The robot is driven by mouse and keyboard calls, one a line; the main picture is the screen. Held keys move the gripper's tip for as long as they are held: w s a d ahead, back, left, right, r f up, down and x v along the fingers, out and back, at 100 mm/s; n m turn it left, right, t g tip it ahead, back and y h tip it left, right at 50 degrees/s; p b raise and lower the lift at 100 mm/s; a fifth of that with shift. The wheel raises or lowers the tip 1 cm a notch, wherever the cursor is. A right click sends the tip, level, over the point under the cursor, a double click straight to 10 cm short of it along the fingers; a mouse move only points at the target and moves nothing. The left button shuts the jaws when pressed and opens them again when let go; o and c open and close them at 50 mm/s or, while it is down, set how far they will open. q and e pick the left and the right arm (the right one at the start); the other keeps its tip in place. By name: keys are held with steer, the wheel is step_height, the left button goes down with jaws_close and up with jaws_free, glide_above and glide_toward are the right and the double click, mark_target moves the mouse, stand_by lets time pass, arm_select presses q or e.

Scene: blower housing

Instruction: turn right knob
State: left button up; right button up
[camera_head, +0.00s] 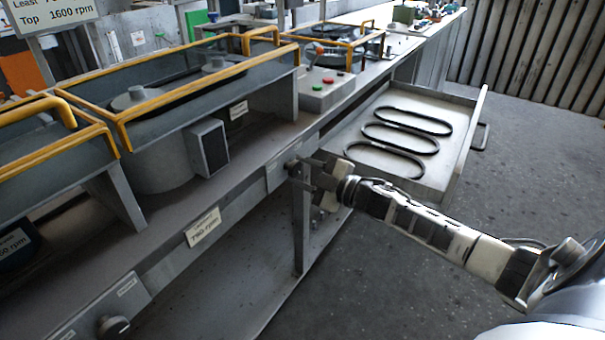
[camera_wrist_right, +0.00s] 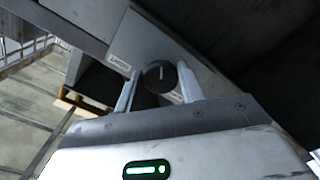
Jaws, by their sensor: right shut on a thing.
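The right knob is a dark round dial (camera_wrist_right: 157,77) with a white pointer line, set on a light grey panel (camera_wrist_right: 145,42) with small labels. My right gripper (camera_wrist_right: 157,90) is shut on this knob, one finger on each side of it. In the head view my right gripper (camera_head: 298,168) reaches the bench's front edge from the right and mostly hides the knob there. Another knob (camera_head: 113,325) sits on a panel at the lower left, away from the gripper. My left gripper is not in view.
An open drawer (camera_head: 455,165) with several black belts (camera_head: 400,137) sticks out just beyond my right gripper. Yellow-railed guards (camera_head: 125,125) and a box with red and green buttons (camera_head: 326,87) stand on the bench. The floor (camera_head: 530,140) at right is clear.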

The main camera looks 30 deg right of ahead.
steer(key=n+b, duration=0.1)
steer(key=n, duration=0.3)
steer(key=shift+n, duration=0.3)
steer(key=n+b, duration=0.1)
steer(key=n, duration=0.3)
steer(key=shift+r+b, duration=0.1)
steer(key=shift+b, duration=0.2)
steer(key=shift+n, duration=0.3)
steer(key=o, duration=1)
steer(key=shift+c, duration=0.2)
steer(key=v, duration=1.6)
